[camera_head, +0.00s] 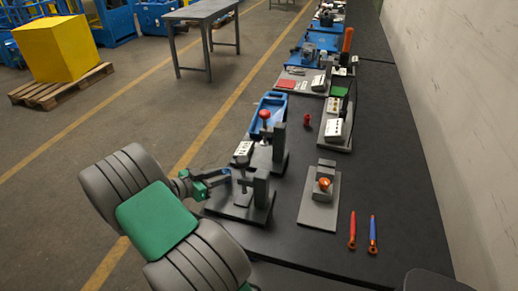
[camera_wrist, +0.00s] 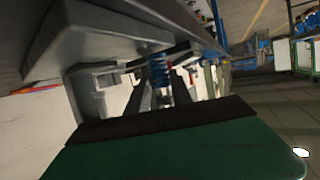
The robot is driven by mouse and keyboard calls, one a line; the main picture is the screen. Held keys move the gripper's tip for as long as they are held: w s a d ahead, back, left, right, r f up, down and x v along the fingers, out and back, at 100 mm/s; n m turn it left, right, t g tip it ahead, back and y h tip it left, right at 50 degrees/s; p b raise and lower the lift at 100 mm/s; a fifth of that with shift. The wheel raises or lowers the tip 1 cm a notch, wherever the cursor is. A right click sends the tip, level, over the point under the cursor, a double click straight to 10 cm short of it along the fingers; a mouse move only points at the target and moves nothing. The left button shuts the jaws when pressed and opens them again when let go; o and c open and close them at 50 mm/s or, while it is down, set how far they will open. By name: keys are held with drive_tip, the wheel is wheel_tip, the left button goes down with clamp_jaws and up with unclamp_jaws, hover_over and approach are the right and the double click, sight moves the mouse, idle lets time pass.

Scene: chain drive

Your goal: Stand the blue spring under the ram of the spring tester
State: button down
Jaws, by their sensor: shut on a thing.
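My gripper (camera_head: 226,176) is shut on the blue spring (camera_wrist: 159,72), which shows between the two fingers in the wrist view. The gripper is just left of a dark grey stand with an upright post and a short overhanging arm (camera_head: 260,190), which appears to be the spring tester. Its flat base (camera_head: 232,210) lies below the gripper. In the wrist view a grey slab (camera_wrist: 110,35) is close beside the fingers. I cannot tell whether the spring touches the tester.
A second stand with a red knob (camera_head: 265,115) and a white labelled box (camera_head: 243,151) are just behind. A blue tray (camera_head: 268,103) lies farther back. A grey fixture with an orange part (camera_head: 324,184) stands to the right, with red (camera_head: 352,231) and blue (camera_head: 373,234) handled tools nearby.

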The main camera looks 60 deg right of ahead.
drive_tip(key=s+d+p, duration=0.1)
drive_tip(key=s+d, duration=0.1)
drive_tip(key=d, duration=0.4)
drive_tip(key=s+d+p, duration=0.1)
drive_tip(key=s+d, duration=0.1)
drive_tip(key=d, duration=0.3)
drive_tip(key=s+d+p, duration=0.1)
drive_tip(key=s+d, duration=0.1)
drive_tip(key=d, duration=0.4)
drive_tip(key=shift+d+p, duration=0.3)
drive_tip(key=shift+d, duration=0.05)
drive_tip(key=shift+p, duration=0.45)
drive_tip(key=shift+w+a+f, duration=0.1)
drive_tip(key=shift+w+a, duration=0.05)
drive_tip(key=shift+f+b, duration=0.25)
drive_tip(key=shift+b, duration=0.25)
drive_tip(key=c, duration=1.4)
unclamp_jaws()
drive_tip(key=shift+r, duration=0.1)
drive_tip(key=shift+r, duration=0.1)
